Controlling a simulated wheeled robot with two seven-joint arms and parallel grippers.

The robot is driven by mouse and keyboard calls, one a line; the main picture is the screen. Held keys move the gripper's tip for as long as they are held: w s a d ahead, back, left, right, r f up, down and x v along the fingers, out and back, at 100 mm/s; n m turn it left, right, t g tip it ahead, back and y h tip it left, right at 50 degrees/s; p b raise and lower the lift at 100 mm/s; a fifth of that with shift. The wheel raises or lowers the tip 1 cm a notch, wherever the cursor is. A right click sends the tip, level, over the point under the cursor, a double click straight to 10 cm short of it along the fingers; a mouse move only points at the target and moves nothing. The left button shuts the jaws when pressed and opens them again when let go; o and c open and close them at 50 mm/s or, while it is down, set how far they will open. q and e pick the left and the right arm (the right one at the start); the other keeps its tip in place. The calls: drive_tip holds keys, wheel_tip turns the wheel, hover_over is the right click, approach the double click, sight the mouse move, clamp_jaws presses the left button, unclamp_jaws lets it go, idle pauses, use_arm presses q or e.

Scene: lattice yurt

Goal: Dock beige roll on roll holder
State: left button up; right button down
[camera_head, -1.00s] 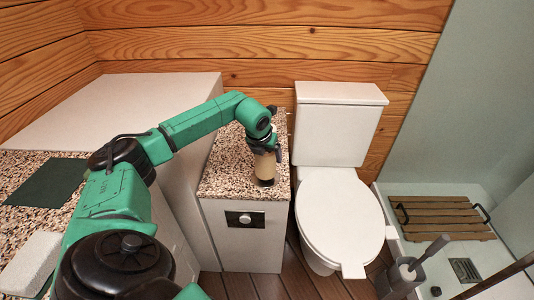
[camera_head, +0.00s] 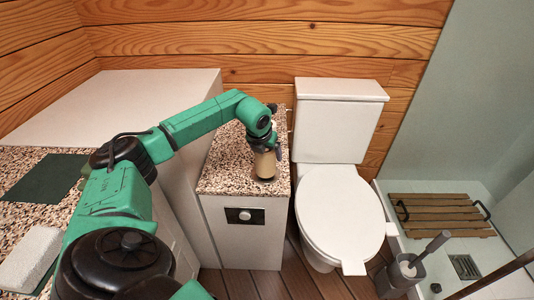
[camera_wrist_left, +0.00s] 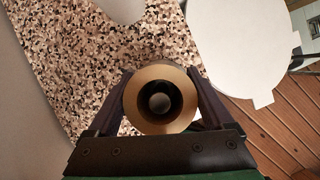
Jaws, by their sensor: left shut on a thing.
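The beige roll (camera_head: 265,164) is upright over the speckled counter beside the toilet. My left gripper (camera_head: 264,148) is shut on it from above and behind. In the left wrist view the roll (camera_wrist_left: 160,98) sits between the two dark fingers, and I look down into its open core. A greyish rim shows under the roll in the head view, possibly a holder base. The roll holder is otherwise hidden. My right gripper is out of view.
The speckled counter (camera_head: 222,170) tops a white cabinet (camera_head: 237,222) with a small dark plate. The toilet (camera_head: 339,215) stands close on the right. The counter is clear around the roll.

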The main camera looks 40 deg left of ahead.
use_arm(q)
drive_tip(key=shift+f+b, duration=0.35)
drive_tip(key=shift+f, duration=0.15)
idle(0.4)
drive_tip(key=o, duration=1.1)
drive_tip(key=p+v, duration=0.4)
drive_tip(key=v, duration=0.2)
drive_tip(key=shift+p+v, duration=1.3)
drive_tip(key=shift+v, duration=1.25)
